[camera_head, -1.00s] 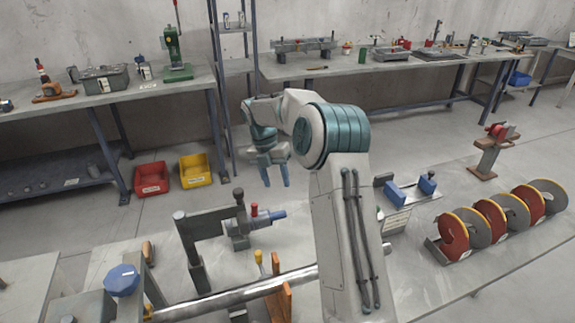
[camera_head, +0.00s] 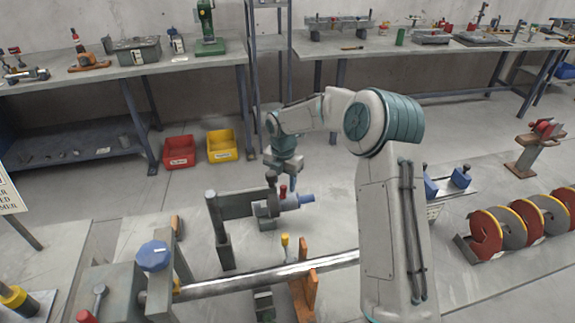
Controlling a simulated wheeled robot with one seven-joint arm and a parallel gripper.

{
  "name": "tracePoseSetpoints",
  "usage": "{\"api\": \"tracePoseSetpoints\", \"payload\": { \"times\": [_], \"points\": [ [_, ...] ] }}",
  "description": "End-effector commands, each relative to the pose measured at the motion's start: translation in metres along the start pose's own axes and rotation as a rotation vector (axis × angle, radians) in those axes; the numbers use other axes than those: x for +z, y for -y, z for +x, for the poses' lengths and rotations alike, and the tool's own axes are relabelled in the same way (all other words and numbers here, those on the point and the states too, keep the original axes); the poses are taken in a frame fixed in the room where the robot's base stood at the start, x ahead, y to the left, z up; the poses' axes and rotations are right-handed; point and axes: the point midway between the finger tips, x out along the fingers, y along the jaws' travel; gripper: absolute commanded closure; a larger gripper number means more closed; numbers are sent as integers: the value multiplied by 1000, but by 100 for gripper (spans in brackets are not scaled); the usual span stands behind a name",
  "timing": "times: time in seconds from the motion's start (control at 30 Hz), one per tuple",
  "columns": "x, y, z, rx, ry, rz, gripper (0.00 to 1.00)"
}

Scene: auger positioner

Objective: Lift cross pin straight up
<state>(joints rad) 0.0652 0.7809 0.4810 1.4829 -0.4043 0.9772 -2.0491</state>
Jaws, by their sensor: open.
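A small red-topped pin (camera_head: 283,191) stands upright on a grey clamp-like unit (camera_head: 265,210) with a blue handle. A yellow-topped pin (camera_head: 285,240) stands beside the long metal shaft (camera_head: 225,285). I cannot tell for certain which of the two is the cross pin. My gripper (camera_head: 284,179) points down, with its open fingers just above and around the top of the red-topped pin. Whether the fingers touch it is too small to tell. No pin is held.
A dark grey post and arm (camera_head: 220,230) stand left of the unit. A blue knob (camera_head: 153,256) and an orange-brown bracket (camera_head: 303,290) sit along the shaft. Red and yellow bins (camera_head: 222,146) are on the floor behind.

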Motion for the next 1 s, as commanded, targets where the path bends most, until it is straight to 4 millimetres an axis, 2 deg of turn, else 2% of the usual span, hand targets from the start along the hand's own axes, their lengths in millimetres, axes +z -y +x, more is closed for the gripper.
{"api": "tracePoseSetpoints", "payload": {
  "times": [0.1, 0.23, 0.63, 0.8, 1.0],
  "points": [
    [-2, -1, 18, -2, -2, -3, 53],
    [-2, -1, 30, -1, -2, -3, 53],
    [-1, -1, 38, 0, 0, -2, 53],
    [-1, 0, 38, 0, 0, -1, 100],
    [-1, 0, 36, 0, 0, -1, 100]
  ]
}}
